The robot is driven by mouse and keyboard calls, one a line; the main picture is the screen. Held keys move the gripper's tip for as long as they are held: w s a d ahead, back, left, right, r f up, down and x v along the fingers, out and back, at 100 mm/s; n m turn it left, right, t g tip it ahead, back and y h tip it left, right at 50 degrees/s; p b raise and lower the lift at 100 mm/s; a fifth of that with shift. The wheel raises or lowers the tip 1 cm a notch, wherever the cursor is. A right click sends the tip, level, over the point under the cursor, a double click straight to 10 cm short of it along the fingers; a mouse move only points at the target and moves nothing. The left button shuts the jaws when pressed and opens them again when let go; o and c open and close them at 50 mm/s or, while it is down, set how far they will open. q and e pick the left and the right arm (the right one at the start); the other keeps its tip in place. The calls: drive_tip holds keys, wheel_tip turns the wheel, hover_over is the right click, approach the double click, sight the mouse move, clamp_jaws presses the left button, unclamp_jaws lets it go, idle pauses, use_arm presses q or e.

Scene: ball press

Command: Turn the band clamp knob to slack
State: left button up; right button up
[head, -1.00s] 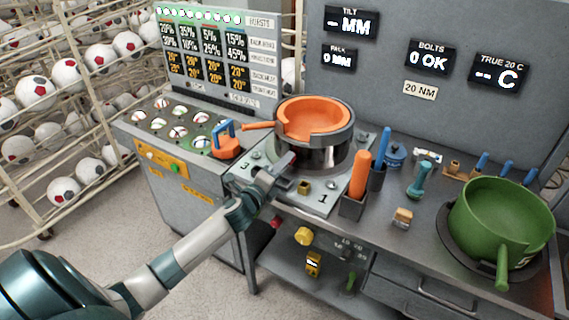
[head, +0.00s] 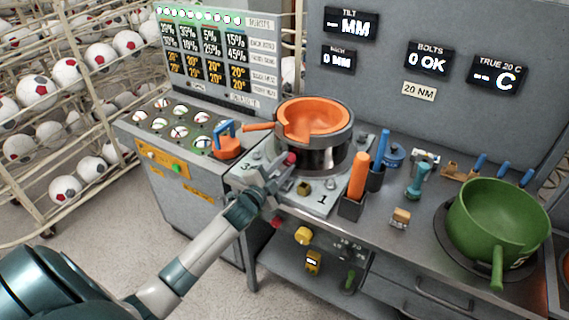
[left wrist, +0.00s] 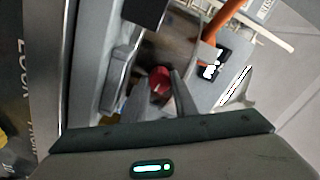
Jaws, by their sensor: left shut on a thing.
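The band clamp knob (head: 291,158) is small and red, on the front of the dark metal band (head: 322,158) around the orange bowl-shaped mold (head: 318,118). My left gripper (head: 283,170) reaches it from the front left and is shut on it. In the left wrist view the red knob (left wrist: 160,82) sits between the fingers of the left gripper (left wrist: 160,98), which hide part of it. My right gripper is not in view.
An orange-handled tool (head: 358,175) stands in a holder right of the press plate (head: 318,203). A green pot (head: 498,222) stands far right. Ball racks (head: 60,120) fill the left.

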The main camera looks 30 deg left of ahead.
use_arm(q)
drive_tip(key=shift+n, duration=0.7)
drive_tip(key=shift+f, duration=0.1)
drive_tip(key=o, duration=1.1)
drive_tip(key=shift+c, duration=0.2)
drive_tip(key=shift+s, duration=0.1)
drive_tip(key=s+b, duration=0.4)
drive_tip(key=s, duration=1.3)
drive_tip(key=shift+s+b, duration=0.15)
drive_tip(key=shift+b, duration=0.15)
